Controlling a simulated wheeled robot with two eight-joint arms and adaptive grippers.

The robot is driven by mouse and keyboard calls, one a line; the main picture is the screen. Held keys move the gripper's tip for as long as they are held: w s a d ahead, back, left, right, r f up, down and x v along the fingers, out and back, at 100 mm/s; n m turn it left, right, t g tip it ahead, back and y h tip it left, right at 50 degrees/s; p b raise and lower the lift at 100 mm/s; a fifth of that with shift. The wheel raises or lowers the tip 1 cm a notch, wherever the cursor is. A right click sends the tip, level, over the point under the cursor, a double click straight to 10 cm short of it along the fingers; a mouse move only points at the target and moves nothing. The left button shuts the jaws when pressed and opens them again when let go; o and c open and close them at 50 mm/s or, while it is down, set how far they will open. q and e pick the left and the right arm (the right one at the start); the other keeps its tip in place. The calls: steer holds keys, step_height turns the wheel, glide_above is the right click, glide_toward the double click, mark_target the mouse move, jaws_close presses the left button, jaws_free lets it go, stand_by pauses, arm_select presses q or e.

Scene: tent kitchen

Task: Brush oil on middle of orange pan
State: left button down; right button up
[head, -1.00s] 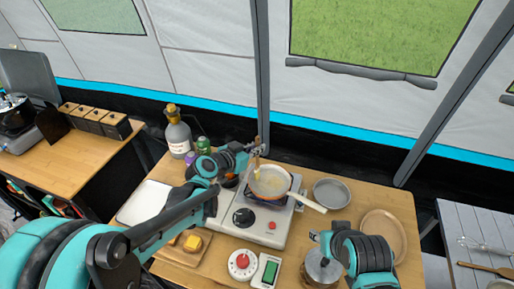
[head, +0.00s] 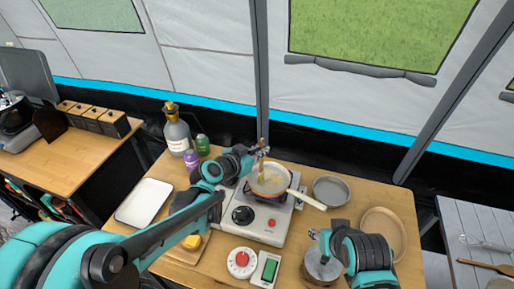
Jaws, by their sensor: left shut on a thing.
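The orange pan (head: 281,190) sits on the burner of the white stove, its pale handle pointing to the lower right. Its inside is pale with a yellowish patch. My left gripper (head: 261,155) is shut on a brush (head: 262,173) and holds it roughly upright over the pan's left-middle part. The brush tip is low inside the pan; I cannot tell whether it touches the bottom. My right gripper (head: 316,235) is at the lower right beside a metal pot; its fingers are too small to read.
The stove (head: 262,237) has a black knob. A grey round pan (head: 331,191) and a tan plate (head: 383,228) stand to the right. Bottles (head: 178,138) stand at the back left, by a white tray (head: 144,203).

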arm_select(q)
steer(key=shift+s+d, duration=2.05)
steer(key=shift+d, duration=0.3)
steer(key=shift+w+a+b, duration=0.1)
steer(key=shift+w+a, duration=0.65)
steer(key=shift+w, duration=0.5)
steer(key=shift+w+a+b, duration=0.1)
steer(key=shift+w+a, duration=0.7)
steer(key=shift+w, duration=0.4)
steer(key=shift+w+a+b, duration=0.1)
steer(key=shift+w+a, duration=0.65)
steer(key=shift+w, duration=0.5)
steer(key=shift+s+d, duration=2.75)
steer(key=shift+d, duration=0.4)
steer(key=shift+w+a+f, duration=0.1)
steer(key=shift+w+a, duration=0.55)
steer(key=shift+w, duration=0.3)
steer(key=shift+w+a, duration=0.6)
steer(key=shift+w, duration=0.35)
steer(key=w+a, duration=0.2)
steer(key=a, duration=0.1)
steer(key=shift+w, duration=0.35)
